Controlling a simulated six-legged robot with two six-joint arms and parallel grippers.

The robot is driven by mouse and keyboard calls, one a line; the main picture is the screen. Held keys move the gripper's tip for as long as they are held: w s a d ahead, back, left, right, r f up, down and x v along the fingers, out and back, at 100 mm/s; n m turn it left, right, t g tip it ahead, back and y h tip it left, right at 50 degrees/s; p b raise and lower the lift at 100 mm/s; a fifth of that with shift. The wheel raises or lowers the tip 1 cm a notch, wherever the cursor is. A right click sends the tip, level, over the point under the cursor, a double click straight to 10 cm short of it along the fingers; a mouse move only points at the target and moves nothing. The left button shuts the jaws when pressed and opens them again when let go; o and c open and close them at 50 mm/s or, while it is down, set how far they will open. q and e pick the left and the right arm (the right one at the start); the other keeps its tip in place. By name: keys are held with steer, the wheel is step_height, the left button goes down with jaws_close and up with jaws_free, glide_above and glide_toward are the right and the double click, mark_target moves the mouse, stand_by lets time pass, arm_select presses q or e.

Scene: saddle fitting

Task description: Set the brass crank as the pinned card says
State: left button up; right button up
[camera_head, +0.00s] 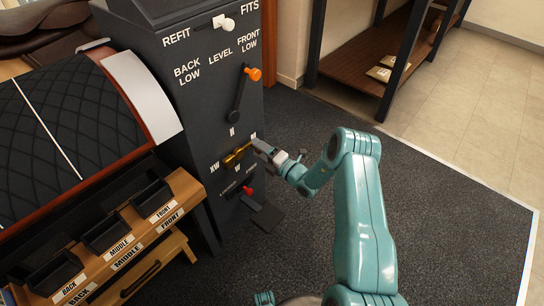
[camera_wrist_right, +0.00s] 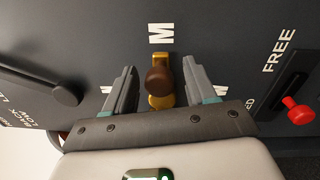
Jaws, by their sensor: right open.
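The brass crank (camera_head: 236,155) is on the dark front panel of the machine, among the letters N, M, W and XW. Its arm slants up to the right, toward the M. In the right wrist view the brass crank (camera_wrist_right: 160,60) points at the M, with a brown knob (camera_wrist_right: 158,79) facing the camera. My right gripper (camera_head: 258,147) is at the crank, open. In the wrist view its fingers stand on either side of the knob, with gaps visible. I see no pinned card. My left gripper is not in view.
A red-knobbed lever (camera_head: 247,191) with LOCKED and FREE labels sits just below the crank. An orange-knobbed lever (camera_head: 254,74) and a white-knobbed slider (camera_head: 227,24) are higher up. Labelled bins (camera_head: 154,197) and a quilted saddle panel (camera_head: 60,130) stand left. Open carpet lies right.

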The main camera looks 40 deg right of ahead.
steer(key=s+d+p, duration=0.1)
steer(key=s+p, duration=0.2)
steer(key=s, duration=1.2)
steer(key=shift+s+f, duration=0.35)
steer(key=shift+f, duration=0.05)
steer(key=shift+d, duration=0.1)
